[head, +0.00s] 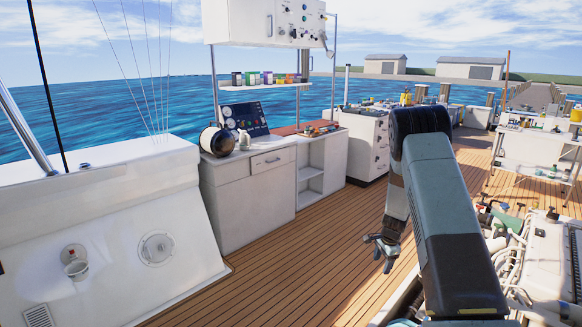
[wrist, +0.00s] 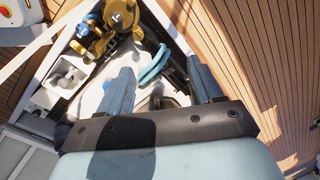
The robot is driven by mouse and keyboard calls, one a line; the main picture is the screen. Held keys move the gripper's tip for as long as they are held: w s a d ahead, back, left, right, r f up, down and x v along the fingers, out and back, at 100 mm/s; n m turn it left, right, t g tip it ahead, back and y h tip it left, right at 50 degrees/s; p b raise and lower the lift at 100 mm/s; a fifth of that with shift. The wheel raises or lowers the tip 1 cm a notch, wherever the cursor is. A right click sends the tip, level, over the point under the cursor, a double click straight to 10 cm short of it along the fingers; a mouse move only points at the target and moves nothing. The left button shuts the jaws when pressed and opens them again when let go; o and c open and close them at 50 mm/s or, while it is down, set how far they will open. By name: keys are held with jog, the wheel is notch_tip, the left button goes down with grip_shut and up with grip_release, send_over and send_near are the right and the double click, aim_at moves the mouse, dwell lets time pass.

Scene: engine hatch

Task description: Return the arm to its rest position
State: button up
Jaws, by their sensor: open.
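My arm rises at the right of the head view, bends at a dark elbow and hangs down. My gripper (head: 380,252) is at its lower end, above the wooden deck (head: 290,270), with its fingers apart and nothing between them. In the wrist view my gripper (wrist: 165,88) shows two blue-grey fingers spread wide. Beyond them is an open white hatch or bay (wrist: 85,75) holding a brass-coloured part (wrist: 122,18), a curved turquoise hose (wrist: 153,65) and dark parts. The fingers appear apart from these; the exact height is unclear.
A white engine block (head: 550,255) with pipes and fittings lies at the right, close to my arm. A white cabinet (head: 250,205) and a sloped white housing (head: 110,230) stand at the left. A white table (head: 535,148) stands at the back right. The deck between is clear.

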jog(key=s+a+r+n+t, duration=0.1)
jog(key=s+a+r+n, duration=0.3)
jog(key=r, duration=0.8)
jog(key=s+a+r+n, duration=0.1)
jog(key=s+a+r, duration=0.1)
jog(key=s+r, duration=0.65)
jog(key=s+a+r+n+t, duration=0.1)
jog(key=s+a+r+n, duration=0.1)
jog(key=r, duration=1.3)
jog(key=s+a+r+n, duration=0.1)
jog(key=s+r+n, duration=0.1)
jog(key=s, duration=0.8)
jog(key=s+a+r+n+t, duration=0.1)
jog(key=s+r+n, duration=0.2)
jog(key=s, duration=0.7)
jog(key=s+a+r+n+t, duration=0.1)
jog(key=s+r+n, duration=0.2)
jog(key=s, duration=0.7)
notch_tip(320, 180, up, 2)
jog(key=shift+a+r+h, duration=0.15)
jog(key=shift+a+h, duration=0.2)
jog(key=shift+h, duration=0.05)
